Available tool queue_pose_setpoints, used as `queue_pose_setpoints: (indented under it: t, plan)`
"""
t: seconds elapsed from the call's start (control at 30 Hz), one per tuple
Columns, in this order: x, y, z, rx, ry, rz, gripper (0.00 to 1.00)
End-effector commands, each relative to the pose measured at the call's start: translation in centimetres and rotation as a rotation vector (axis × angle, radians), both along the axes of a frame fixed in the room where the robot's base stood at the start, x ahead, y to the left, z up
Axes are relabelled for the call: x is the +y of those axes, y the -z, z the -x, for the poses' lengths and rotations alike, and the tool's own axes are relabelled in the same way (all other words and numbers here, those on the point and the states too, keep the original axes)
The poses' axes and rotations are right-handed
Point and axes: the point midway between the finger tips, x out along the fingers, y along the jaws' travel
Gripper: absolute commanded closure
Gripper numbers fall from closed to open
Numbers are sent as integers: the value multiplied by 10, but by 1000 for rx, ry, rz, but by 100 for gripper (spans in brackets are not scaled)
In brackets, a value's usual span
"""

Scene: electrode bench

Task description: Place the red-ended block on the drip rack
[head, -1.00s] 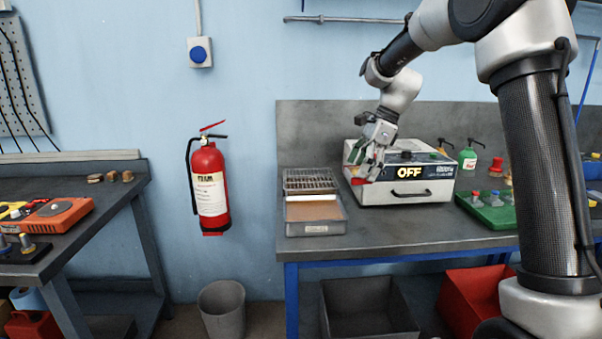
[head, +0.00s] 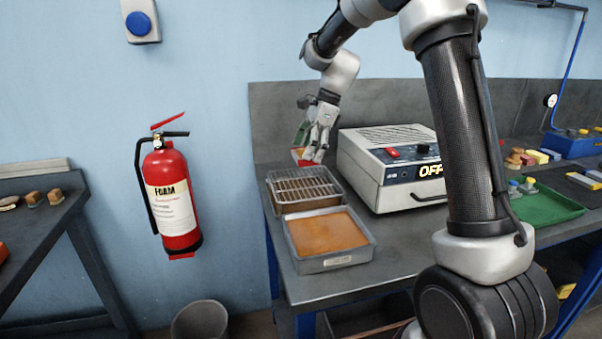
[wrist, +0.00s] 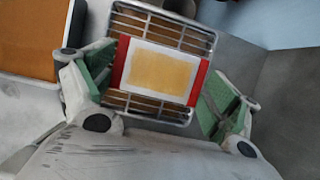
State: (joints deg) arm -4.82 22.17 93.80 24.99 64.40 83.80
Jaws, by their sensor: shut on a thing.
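The red-ended block (wrist: 158,72) has a yellow-orange middle patch with a pale border and red ends. My gripper (wrist: 160,88) is shut on it, with a green finger pad at each red end. In the head view my gripper (head: 308,152) holds the block (head: 306,160) above the back part of the drip rack (head: 304,184). In the wrist view the rack (wrist: 190,36) lies behind and below the block. Whether the block touches the wires cannot be told.
A grey tray with orange-brown contents (head: 330,262) stands directly in front of the rack. A white box marked OFF (head: 385,168) stands to the right. A green tray (head: 550,207) lies farther right. The back panel (head: 285,110) is close behind the rack.

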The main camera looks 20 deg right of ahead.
Motion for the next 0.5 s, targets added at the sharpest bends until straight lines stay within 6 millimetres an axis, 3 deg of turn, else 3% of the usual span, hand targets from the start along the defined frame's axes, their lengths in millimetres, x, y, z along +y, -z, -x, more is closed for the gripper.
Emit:
queue_pose_setpoints:
  t: [0.1, 0.5]
  plan:
    - [0, 20, 0, 0, 1, 0, 62]
    - [0, 61, 0, -1, 1, 0, 62]
